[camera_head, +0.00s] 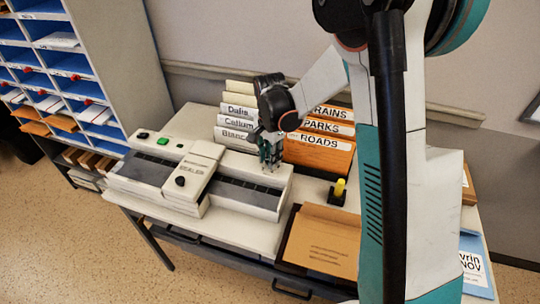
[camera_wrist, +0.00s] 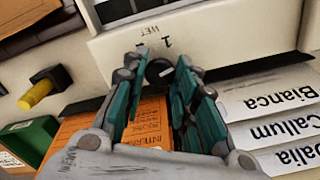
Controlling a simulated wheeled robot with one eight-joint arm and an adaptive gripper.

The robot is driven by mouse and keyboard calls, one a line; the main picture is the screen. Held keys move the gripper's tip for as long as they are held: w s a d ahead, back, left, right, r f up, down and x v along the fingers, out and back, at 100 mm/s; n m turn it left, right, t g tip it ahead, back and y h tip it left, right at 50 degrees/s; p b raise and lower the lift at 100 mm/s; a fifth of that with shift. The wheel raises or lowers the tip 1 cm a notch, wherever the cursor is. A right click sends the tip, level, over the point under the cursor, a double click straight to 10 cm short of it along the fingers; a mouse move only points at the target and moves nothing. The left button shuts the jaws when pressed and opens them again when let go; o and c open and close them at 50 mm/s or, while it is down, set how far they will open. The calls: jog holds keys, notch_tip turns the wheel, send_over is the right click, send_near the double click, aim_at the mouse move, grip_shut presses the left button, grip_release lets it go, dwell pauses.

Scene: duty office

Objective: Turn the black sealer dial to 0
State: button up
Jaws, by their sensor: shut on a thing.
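The long off-white sealer (camera_head: 235,203) stands on the desk, with dark strips along its top. My gripper (camera_head: 270,160) points down at its right end. In the wrist view, my gripper (camera_wrist: 163,62) has its teal fingers on both sides of the black sealer dial (camera_wrist: 158,71) and is shut on it. A "1" and the word "WET" are printed on the pale surface by the dial. A pale mark shows on the dial, but the fingers hide part of it and its exact setting is unclear. In the head view the gripper hides the dial.
Blue pigeonholes (camera_head: 65,62) stand at left.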

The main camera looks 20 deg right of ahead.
jog(key=shift+m, duration=1.5)
jog(key=o, duration=1)
jog(key=shift+o, duration=0.2)
notch_tip(320, 180, up, 12)
